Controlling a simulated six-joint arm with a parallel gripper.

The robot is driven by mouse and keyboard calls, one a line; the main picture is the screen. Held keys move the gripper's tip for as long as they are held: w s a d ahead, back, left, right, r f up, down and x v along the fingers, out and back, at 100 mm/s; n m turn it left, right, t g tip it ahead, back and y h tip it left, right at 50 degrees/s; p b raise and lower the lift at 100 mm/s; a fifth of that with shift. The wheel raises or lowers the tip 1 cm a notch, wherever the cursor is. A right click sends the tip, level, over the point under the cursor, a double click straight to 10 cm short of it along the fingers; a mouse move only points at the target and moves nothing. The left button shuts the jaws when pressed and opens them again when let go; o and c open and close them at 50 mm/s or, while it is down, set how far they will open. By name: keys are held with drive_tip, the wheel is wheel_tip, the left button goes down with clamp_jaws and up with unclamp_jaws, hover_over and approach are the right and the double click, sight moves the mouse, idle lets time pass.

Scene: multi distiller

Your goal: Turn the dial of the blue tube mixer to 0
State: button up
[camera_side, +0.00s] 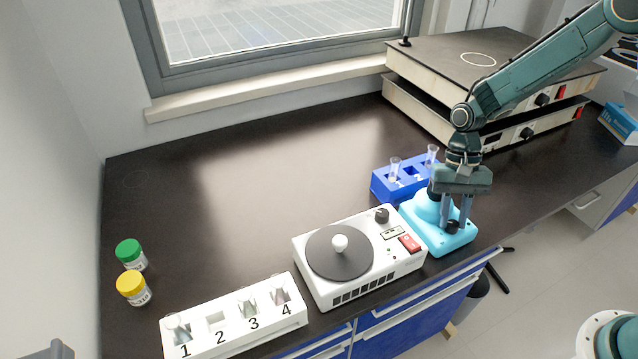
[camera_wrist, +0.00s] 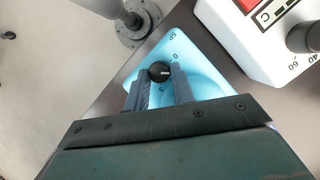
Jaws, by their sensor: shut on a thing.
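The blue tube mixer (camera_side: 452,240) stands near the bench's front edge, right of the white device, and its light-blue top also shows in the wrist view (camera_wrist: 203,75). Its black dial (camera_wrist: 159,72) sits between my fingertips, with a 0 and other marks printed around it. A pale line shows on the dial, but its exact setting is hard to read. In the side view the dial (camera_side: 453,226) is a small dark knob. My gripper (camera_side: 456,228) points down from above and is shut on the dial; it also shows in the wrist view (camera_wrist: 160,77).
A white device with a grey round plate (camera_side: 340,252) stands close on the left. A blue rack (camera_side: 382,187) with tubes is just behind the mixer. A numbered white rack (camera_side: 235,322) and two capped jars (camera_side: 132,270) are farther left. Stacked hotplates (camera_side: 440,75) stand at the back right.

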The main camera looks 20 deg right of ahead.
drive_tip(key=shift+n, duration=0.5)
drive_tip(key=n, duration=0.1)
drive_tip(key=n+h, duration=0.1)
drive_tip(key=n, duration=0.1)
drive_tip(key=shift+a+g+h, duration=0.2)
drive_tip(key=shift+g+h, duration=0.1)
drive_tip(key=shift+a+n+h, duration=0.15)
drive_tip(key=shift+n+h, duration=0.75)
drive_tip(key=shift+n, duration=1.6)
drive_tip(key=o, duration=1)
